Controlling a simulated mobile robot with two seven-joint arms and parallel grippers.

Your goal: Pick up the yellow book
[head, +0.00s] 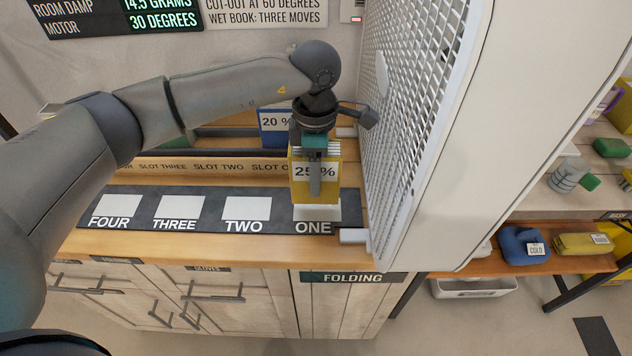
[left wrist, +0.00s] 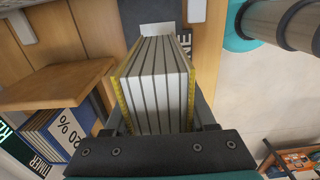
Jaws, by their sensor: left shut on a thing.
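The yellow book (head: 329,187) carries a "25 %" label and is in the head view, above the white square marked ONE on the dark mat (head: 274,212). My left gripper (head: 315,178) points down and is shut on the yellow book. In the left wrist view the yellow book (left wrist: 154,85) sits between the two fingers, with its pale, dark-striped page side towards the camera. From these views I cannot tell whether its lower end touches the mat. My right gripper is not in view.
A blue book (head: 273,124) labelled "20 %" stands in the slotted rack behind. A white perforated panel (head: 412,105) rises close on the right of my gripper. Squares TWO, THREE and FOUR are bare. A shelf with blue and yellow items (head: 583,244) is at the right.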

